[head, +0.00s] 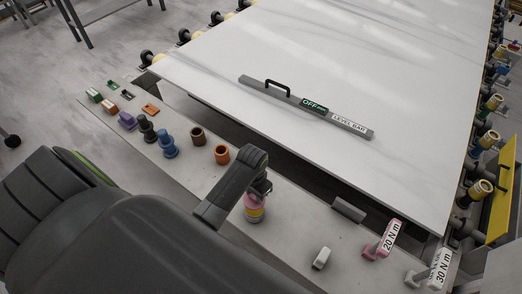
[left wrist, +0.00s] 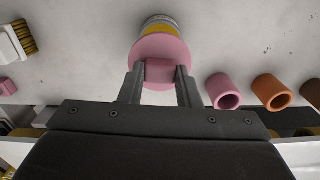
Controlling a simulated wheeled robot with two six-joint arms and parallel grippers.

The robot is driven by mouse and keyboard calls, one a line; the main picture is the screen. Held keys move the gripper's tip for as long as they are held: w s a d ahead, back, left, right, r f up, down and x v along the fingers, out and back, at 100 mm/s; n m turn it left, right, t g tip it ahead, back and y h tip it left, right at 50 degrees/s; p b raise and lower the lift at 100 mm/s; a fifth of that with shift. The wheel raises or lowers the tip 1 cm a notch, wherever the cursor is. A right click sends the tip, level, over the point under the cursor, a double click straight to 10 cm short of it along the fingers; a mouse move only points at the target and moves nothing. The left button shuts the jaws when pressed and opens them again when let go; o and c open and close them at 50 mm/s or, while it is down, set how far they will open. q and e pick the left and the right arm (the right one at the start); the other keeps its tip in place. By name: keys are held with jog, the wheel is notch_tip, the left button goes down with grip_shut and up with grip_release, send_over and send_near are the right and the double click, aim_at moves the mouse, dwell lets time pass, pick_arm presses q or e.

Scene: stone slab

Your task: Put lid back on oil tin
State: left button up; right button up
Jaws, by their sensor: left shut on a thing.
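The oil tin (head: 257,216) stands on the grey ledge in the head view, with a yellow band and a pink top. In the left wrist view the tin (left wrist: 159,25) shows beyond the round pink lid (left wrist: 161,47), with its yellow band and metal end. My left gripper (left wrist: 160,72) is shut on the block-shaped pink knob of the lid. In the head view the gripper (head: 262,188) is directly over the tin. The lid lies over the tin's top; I cannot tell whether it is seated or slightly above. My right gripper is not in view.
Orange (head: 222,154), brown (head: 198,136) and blue (head: 168,143) parts stand left on the ledge. A pink cup (left wrist: 223,92) is beside the tin. A white-handled brush (left wrist: 14,45) lies across from it. The stone slab (head: 330,60) bears a level bar (head: 290,98).

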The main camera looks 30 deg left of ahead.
aim_at(254, 202)
pick_arm(q)
notch_tip(254, 202, down, 2)
jog(key=shift+s+a+f, duration=0.1)
jog(key=shift+a+f, duration=0.05)
jog(key=shift+f, duration=0.1)
jog(key=shift+f+b, duration=0.65)
jog(key=shift+f, duration=1.15)
jog(key=shift+r+p, duration=0.1)
jog(key=shift+p, duration=0.55)
jog(key=shift+f, duration=0.25)
dwell(1.1)
jog(key=o, duration=1.5)
jog(key=shift+r, duration=0.1)
jog(key=shift+r, duration=3.45)
jog(key=shift+c, duration=0.4)
